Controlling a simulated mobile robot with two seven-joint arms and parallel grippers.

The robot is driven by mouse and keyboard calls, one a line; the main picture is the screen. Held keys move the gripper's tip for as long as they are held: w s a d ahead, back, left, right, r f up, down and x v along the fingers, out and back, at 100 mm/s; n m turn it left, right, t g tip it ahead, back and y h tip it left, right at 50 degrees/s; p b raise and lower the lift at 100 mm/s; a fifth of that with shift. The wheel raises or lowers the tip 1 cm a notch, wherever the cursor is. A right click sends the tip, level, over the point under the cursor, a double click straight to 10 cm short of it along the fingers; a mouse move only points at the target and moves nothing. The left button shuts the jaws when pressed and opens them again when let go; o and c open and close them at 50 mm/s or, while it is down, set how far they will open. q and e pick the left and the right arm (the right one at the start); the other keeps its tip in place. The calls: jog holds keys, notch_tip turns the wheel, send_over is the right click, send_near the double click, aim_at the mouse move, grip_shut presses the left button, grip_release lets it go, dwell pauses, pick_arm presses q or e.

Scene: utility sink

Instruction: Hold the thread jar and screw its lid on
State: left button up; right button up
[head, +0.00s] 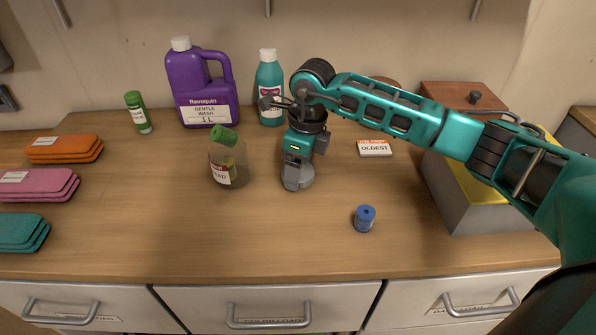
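The thread jar (227,170) is a clear jar with a label ending in "AD". It stands upright left of centre on the wooden counter, with no lid seen on its mouth. A green cylinder (223,136) sticks up tilted from its mouth. My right gripper (294,182) points down just right of the jar, apart from it. A grey round piece, possibly the lid (304,181), shows at its fingertips. The fingers overlap it, so I cannot tell whether they grip it. My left gripper is not in view.
A small blue cylinder (365,219) stands at front right. A green tube (138,113), purple jug (203,88) and teal bottle (270,85) stand behind. Folded cloths (38,187) lie left. An "OLDEST" card (375,149) and grey box (480,215) are right. The front middle is clear.

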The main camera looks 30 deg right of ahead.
jog(key=c, duration=0.5)
jog(key=shift+c, duration=0.2)
jog(key=shift+r, duration=0.1)
notch_tip(320, 180, up, 20)
jog(key=shift+p, duration=0.35)
